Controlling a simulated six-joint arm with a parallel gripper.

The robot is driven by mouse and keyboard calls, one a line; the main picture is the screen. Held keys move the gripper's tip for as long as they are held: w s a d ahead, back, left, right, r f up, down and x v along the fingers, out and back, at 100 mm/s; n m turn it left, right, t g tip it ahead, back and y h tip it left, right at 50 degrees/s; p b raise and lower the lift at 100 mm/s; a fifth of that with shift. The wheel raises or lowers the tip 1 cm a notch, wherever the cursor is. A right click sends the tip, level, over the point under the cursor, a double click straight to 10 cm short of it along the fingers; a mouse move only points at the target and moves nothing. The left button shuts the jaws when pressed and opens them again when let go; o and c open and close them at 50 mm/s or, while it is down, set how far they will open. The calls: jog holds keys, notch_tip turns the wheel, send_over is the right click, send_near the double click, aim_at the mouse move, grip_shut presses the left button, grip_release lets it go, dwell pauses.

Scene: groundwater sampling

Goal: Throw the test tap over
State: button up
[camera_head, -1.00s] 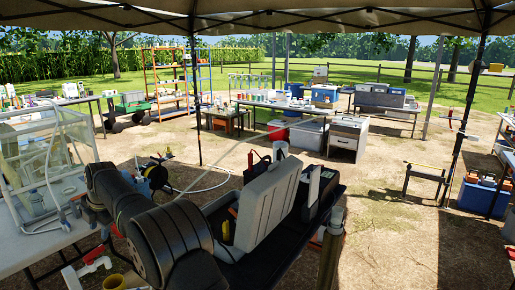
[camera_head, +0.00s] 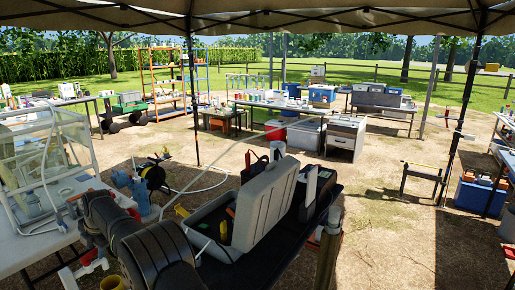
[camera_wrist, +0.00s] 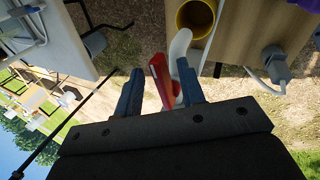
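The test tap seems to be the white fitting with a red lever (camera_head: 92,257) at the lower left of the head view, by the table edge. In the wrist view its red lever (camera_wrist: 160,80) and a curved white part (camera_wrist: 180,48) show ahead of my gripper. My gripper (camera_wrist: 161,88) is open, with one dark blue finger on each side of the red lever. A gap shows at the left finger; the right finger is close to the white part, and contact cannot be told. My gripper cannot be made out in the head view.
A grey fitting with a pale hose (camera_wrist: 274,62) is to the right. An open grey case (camera_head: 265,205) stands right of my arm. Open ground lies farther right.

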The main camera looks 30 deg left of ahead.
jog(key=c, duration=0.7)
jog(key=shift+d+m+t, duration=0.4)
jog(key=shift+m, duration=0.8)
jog(key=o, duration=0.7)
jog(key=v, duration=1.7)
jog(key=shift+r, duration=0.25)
jog(key=shift+s+d, duration=0.1)
